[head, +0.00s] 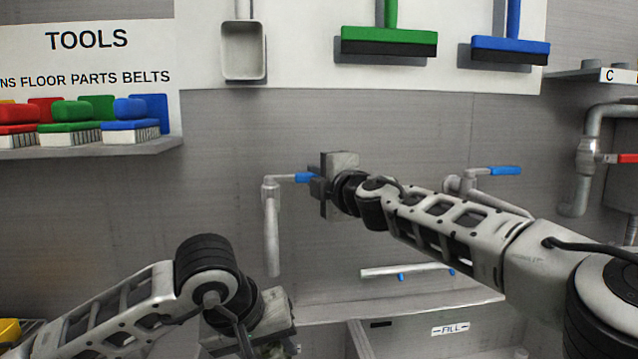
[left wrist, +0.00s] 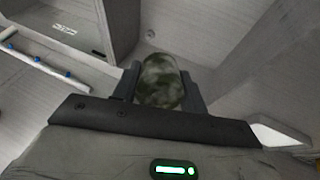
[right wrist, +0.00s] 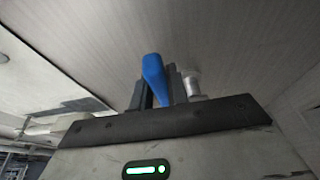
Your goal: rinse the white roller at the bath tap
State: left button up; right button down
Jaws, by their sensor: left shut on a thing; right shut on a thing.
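The white roller (left wrist: 160,84) is blotched with dark green. My left gripper (left wrist: 160,92) is shut on it, inside a grey basin in the left wrist view. In the head view that gripper is low, below the left tap's spout (head: 271,240), and its arm hides most of the roller. The left tap has a blue lever (head: 304,177), also seen in the right wrist view (right wrist: 153,78). My right gripper (head: 318,188) is shut on this lever at the wall. No water shows at the spout. Which of the two taps is the bath tap is not marked.
A second tap with a blue lever (head: 504,171) is on the wall behind my right arm. A pale rail (head: 405,270) with small blue parts lies above the basin marked FILL (head: 450,329). Brushes stand on a shelf (head: 90,149) at left; squeegees (head: 389,43) hang above.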

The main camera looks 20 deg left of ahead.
jog(key=shift+s+d+r+m+t+h, duration=0.15)
jog(key=shift+s+m+t+h, duration=0.3)
jog(key=shift+m+t+h, duration=0.25)
jog(key=shift+s+d+m+t+h, duration=0.1)
jog(key=shift+s+m+t+h, duration=0.35)
jog(key=shift+h, duration=0.35)
jog(key=c, duration=1.4)
grip_release()
jog(key=shift+o, duration=0.2)
jog(key=v, duration=1.2)
jog(key=shift+w, duration=0.1)
